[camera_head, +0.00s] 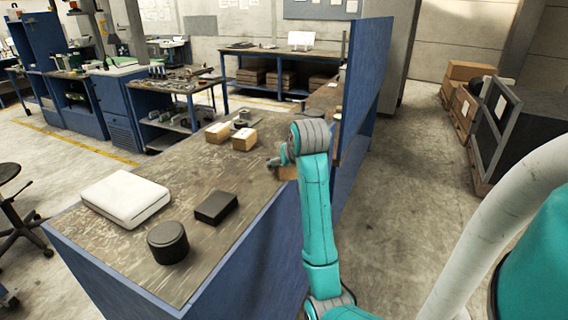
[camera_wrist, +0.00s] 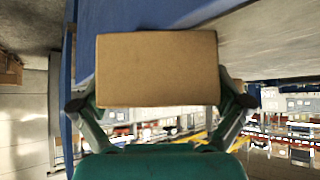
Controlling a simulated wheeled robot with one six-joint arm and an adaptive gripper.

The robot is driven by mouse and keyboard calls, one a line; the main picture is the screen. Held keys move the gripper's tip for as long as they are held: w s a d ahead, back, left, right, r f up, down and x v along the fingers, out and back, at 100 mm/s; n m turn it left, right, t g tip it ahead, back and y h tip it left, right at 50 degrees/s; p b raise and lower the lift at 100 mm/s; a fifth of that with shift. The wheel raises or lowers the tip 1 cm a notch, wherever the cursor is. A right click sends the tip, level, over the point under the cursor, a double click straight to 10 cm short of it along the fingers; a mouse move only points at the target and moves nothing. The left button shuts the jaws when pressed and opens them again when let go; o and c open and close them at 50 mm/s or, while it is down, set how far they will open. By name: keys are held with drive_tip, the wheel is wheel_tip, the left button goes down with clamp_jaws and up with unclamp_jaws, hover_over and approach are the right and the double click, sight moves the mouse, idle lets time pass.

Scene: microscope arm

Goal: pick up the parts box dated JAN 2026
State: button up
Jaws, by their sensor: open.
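Two small cardboard parts boxes stand on the bench in the head view, one on the left (camera_head: 217,132) and one to its right (camera_head: 244,139). Both have pale tops or labels too small to read. A third brown box (camera_head: 287,173) is partly hidden behind my arm, by my gripper (camera_head: 276,162). In the wrist view a plain brown box (camera_wrist: 157,70) fills the middle, between the two fingers of my gripper (camera_wrist: 150,85). The fingers are open, and I cannot tell whether they touch it. No date is legible on any box.
The bench top (camera_head: 190,240) also carries a white case (camera_head: 125,198), a black round container (camera_head: 168,242) and a black block (camera_head: 216,207). A tall blue panel (camera_head: 367,80) rises close to the right of my gripper. Bare bench lies left of the arm.

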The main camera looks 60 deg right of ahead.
drive_tip(key=shift+f, duration=0.1)
drive_tip(key=c, duration=1.3)
